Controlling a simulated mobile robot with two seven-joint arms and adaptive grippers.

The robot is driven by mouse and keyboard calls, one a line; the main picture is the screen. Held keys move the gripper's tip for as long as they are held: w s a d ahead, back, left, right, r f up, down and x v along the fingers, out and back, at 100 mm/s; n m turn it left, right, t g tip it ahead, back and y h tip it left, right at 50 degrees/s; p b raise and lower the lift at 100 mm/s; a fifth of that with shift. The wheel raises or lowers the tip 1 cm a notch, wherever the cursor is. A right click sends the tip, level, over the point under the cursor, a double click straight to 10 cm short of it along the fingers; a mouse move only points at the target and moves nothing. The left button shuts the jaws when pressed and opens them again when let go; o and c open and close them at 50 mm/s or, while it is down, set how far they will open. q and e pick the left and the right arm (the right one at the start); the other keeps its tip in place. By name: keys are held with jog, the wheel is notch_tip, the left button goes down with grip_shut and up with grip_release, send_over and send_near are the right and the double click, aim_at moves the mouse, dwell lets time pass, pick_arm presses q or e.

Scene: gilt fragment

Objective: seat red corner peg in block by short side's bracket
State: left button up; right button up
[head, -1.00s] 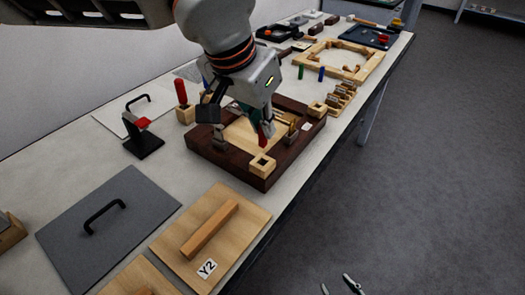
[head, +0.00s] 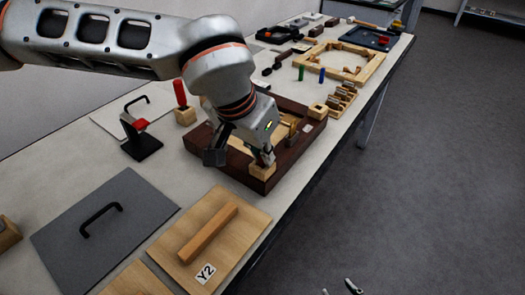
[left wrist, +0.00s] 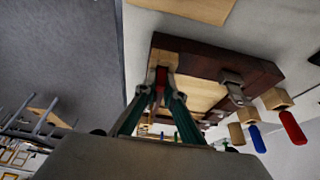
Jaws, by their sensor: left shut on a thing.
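My left gripper (head: 262,160) points down at the near corner of the dark wooden frame (head: 284,165). It is shut on a red peg (left wrist: 162,77), seen between the fingertips in the left wrist view; the fingers hide it in the head view. The peg's end meets the light wooden corner block (head: 262,172), also in the left wrist view (left wrist: 171,57). I cannot tell how deep it sits. A metal bracket (left wrist: 232,86) is on the frame. My right gripper (head: 340,289) shows only its two tips, held apart, at the bottom edge.
Another red peg (head: 180,92) stands in a small block behind the frame. A black stand (head: 142,142), a grey plate with handle (head: 98,228) and a wooden board marked Y2 (head: 226,245) lie around. A light wooden frame (head: 344,60) is farther off.

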pick_arm(q)
jog(key=shift+s+a+f, duration=0.1)
jog(key=shift+s+f, duration=0.1)
jog(key=shift+f, duration=0.45)
grip_shut()
jog(key=o, duration=0.7)
grip_release()
jog(key=shift+f, duration=0.25)
jog(key=shift+r, duration=0.2)
jog(key=v, duration=0.4)
jog(key=p+v, duration=0.1)
jog(key=v, duration=0.4)
jog(key=w+v, duration=0.1)
jog(key=v, duration=0.3)
jog(key=shift+d+r+p, duration=0.3)
jog(key=shift+r+p, duration=0.05)
jog(key=shift+r, duration=0.05)
